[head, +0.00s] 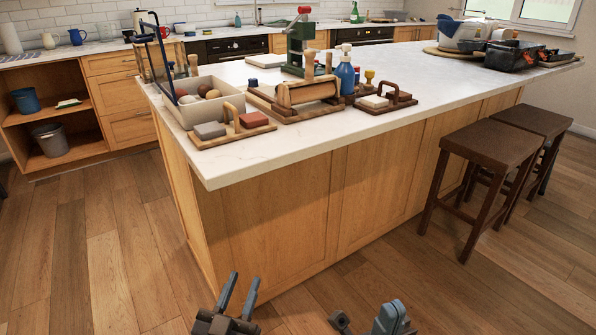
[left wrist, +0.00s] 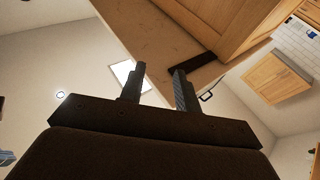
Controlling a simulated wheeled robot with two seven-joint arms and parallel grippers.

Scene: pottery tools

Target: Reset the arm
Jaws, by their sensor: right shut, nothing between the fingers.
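My left gripper (head: 240,288) is low in front of the island, over the wooden floor. Its two fingers point up and stand apart with nothing between them. The left wrist view shows the same fingers of my left gripper (left wrist: 158,82) apart and empty, with a cabinet and pale wall beyond. My right gripper (head: 393,312) is at the bottom edge of the head view, to the right of the left one. It is shut and empty, and partly cut off by the frame. Both grippers are apart from the island and the pottery tools.
The island (head: 330,155) has a white top with a bin (head: 205,105) of balls, a wooden roller (head: 308,92), a green press (head: 300,45) and a blue bottle (head: 345,72). Dark stools (head: 505,150) stand at its right side. The floor (head: 100,250) at left is clear.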

